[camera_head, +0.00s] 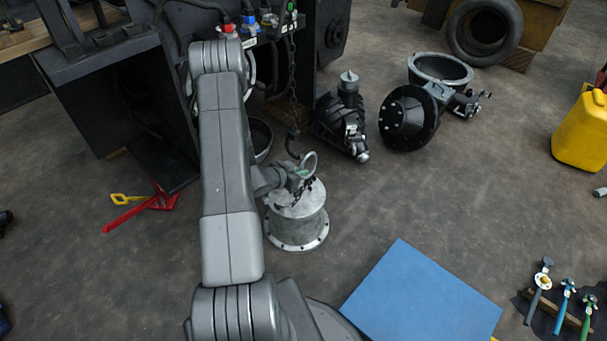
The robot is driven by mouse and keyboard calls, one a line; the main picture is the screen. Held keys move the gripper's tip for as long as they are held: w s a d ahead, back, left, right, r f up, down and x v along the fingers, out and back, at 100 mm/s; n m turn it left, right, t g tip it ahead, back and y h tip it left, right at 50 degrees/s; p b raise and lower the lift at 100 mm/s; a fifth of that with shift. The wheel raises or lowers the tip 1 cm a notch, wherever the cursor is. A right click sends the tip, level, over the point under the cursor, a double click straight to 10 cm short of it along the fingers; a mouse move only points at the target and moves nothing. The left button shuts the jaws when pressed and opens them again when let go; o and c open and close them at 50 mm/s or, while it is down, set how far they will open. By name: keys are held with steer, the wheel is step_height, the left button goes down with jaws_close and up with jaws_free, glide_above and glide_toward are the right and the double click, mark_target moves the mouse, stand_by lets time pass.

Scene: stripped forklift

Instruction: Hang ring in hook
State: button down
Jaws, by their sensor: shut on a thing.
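A dark hook (293,147) hangs at the lower end of a chain (291,85) in front of the forklift frame. A pale metal ring (311,158) stands upright just right of the hook's lower curve. My gripper (303,174) is shut on the ring at its lower side. Ring and hook look very close. I cannot tell whether they touch or whether the hook passes through the ring. A grey flanged metal cylinder (297,225) stands on the floor below my gripper. Dark links or parts show above its top, partly hidden by my gripper.
A black mechanical part (343,125) and a round black housing (408,118) lie to the right. A blue panel (423,300) is at front right. A red tool (145,207) lies left. A yellow can (582,133) stands far right. The middle-right floor is clear.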

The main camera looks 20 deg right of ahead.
steer(key=w, duration=0.1)
steer(key=w+a, duration=0.1)
steer(key=w, duration=0.1)
steer(key=w+a, duration=0.1)
steer(key=w, duration=0.1)
steer(key=shift+f+p, duration=0.1)
steer(key=shift+p, duration=0.3)
steer(key=shift+w, duration=0.1)
steer(key=shift+w+a+f+b, duration=0.2)
steer(key=shift+f+b, duration=0.15)
steer(key=shift+f, duration=0.2)
steer(key=shift+w+a+f+b, duration=0.1)
steer(key=shift+w+f+b, duration=0.15)
steer(key=shift+f, duration=0.25)
steer(key=shift+f+b, duration=0.35)
steer(key=shift+f, duration=0.05)
